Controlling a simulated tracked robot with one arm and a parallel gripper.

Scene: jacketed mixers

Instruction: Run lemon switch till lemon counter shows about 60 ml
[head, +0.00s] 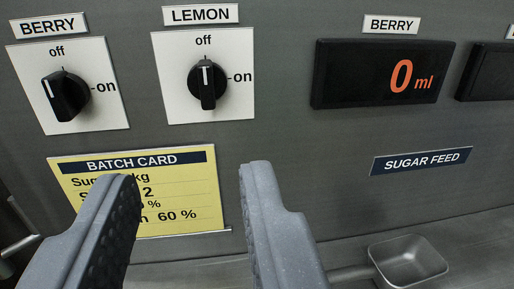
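The lemon switch (207,84) is a black knob on a white plate under a LEMON label (200,15). Its white mark points up at "off", with "on" to its right. A second dark display (488,73) is cut off by the right edge; its label and reading cannot be read, so I cannot tell if it is the lemon counter. My gripper (188,175) is open and empty, its two fingers spread below the lemon switch and in front of the batch card. No finger appears to touch the knob.
The berry counter (380,74) reads 0 ml. The yellow batch card (190,185) is partly hidden by my fingers. A SUGAR FEED label (422,161) and a metal scoop (408,262) are lower right.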

